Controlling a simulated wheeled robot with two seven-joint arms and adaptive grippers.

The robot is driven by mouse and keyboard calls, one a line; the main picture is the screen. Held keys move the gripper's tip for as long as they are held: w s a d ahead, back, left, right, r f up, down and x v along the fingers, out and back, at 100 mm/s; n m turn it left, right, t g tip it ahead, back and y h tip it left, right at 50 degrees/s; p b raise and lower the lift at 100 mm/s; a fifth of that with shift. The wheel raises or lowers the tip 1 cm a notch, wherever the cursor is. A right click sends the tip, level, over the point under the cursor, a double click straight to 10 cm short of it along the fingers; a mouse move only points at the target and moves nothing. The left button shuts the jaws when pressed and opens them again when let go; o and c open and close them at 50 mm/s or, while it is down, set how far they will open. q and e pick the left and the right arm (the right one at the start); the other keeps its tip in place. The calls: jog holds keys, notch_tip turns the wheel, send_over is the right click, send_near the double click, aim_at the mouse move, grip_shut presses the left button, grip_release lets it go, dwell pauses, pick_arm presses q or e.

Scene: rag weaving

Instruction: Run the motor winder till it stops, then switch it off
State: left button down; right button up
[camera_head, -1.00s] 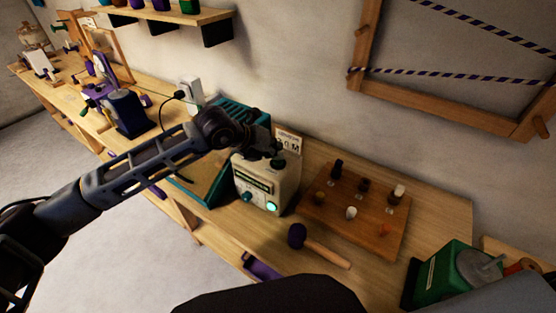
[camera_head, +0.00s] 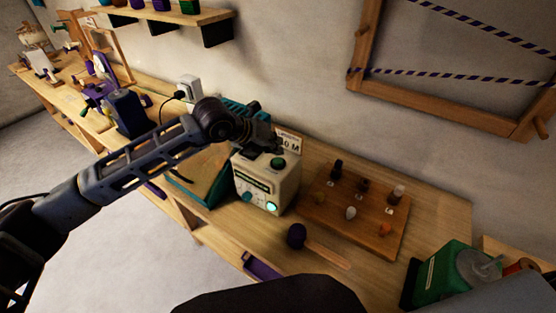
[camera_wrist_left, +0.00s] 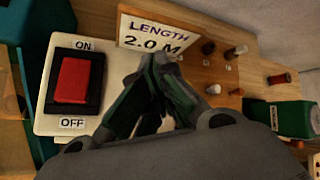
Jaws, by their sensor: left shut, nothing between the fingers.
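The beige motor box (camera_head: 266,184) stands on the bench with a lit teal lamp (camera_head: 271,207) and a knob (camera_head: 247,197) on its front. In the left wrist view a red rocker switch (camera_wrist_left: 73,80) sits on the box between ON and OFF labels; I cannot tell which side is pressed. A sign (camera_wrist_left: 152,35) reads LENGTH 2.0 M. My left gripper (camera_wrist_left: 160,62) is shut and empty, beside the switch and just in front of the sign; it hovers above the box in the head view (camera_head: 273,146). My right gripper is out of view.
A teal-edged unit with a tan face (camera_head: 203,168) adjoins the box on the left. A green device (camera_head: 440,276) stands at the bench's right end. A wooden frame (camera_head: 430,108) hangs on the wall.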

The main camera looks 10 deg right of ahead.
aim_at(276, 158)
pick_arm(q)
jog(key=shift+r+p, duration=0.5)
jog(key=shift+r, duration=1.75)
